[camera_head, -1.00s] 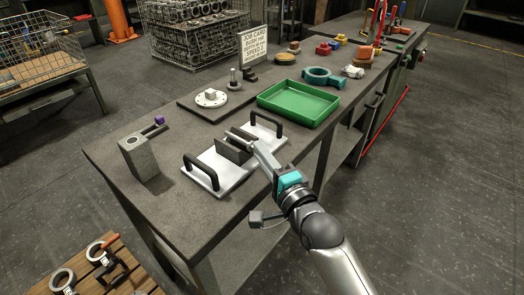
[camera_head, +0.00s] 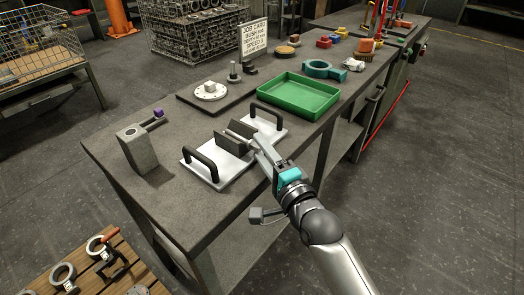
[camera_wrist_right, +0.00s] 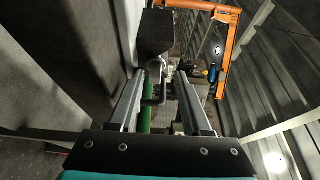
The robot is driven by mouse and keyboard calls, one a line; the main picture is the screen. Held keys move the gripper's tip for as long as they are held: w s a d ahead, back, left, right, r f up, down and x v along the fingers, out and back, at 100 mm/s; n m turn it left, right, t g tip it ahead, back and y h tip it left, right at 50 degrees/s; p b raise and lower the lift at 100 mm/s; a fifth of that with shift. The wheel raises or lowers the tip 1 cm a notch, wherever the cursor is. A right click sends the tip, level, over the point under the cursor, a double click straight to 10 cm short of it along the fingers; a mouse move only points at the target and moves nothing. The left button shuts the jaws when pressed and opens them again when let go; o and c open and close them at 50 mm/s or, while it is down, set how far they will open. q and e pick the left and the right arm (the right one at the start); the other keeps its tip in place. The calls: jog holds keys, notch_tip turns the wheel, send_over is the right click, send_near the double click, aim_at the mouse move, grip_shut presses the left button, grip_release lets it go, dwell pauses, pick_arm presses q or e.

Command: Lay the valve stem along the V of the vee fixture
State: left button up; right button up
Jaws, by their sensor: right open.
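The vee fixture (camera_head: 236,143) is a pale plate with two black handles and a grey V block in its middle, on the workbench. A slim pale rod (camera_head: 239,136), seemingly the valve stem, lies along the V; it is small and partly hidden by the block's near wall. My right gripper (camera_head: 260,148) is at the right end of the V block, close to the rod's end; I cannot tell whether it touches. In the right wrist view its fingers (camera_wrist_right: 160,82) are apart with no part held between them. My left gripper is not in view.
A green tray (camera_head: 323,113) stands right of the fixture. A grey block with a hole (camera_head: 142,158) and a purple-ended bar (camera_head: 158,114) are to the left. A flanged part (camera_head: 210,97) sits on a dark plate behind. The bench's front left is clear.

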jog(key=shift+f, duration=0.2)
jog(key=shift+s+d, duration=0.15)
jog(key=shift+s, duration=0.05)
jog(key=shift+s+d, duration=0.2)
jog(key=shift+s, duration=0.1)
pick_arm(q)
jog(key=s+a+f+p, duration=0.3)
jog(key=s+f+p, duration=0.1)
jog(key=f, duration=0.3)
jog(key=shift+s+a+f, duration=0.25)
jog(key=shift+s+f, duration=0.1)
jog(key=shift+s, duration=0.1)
pick_arm(e)
jog(key=v, duration=1.4)
jog(key=shift+r, duration=0.2)
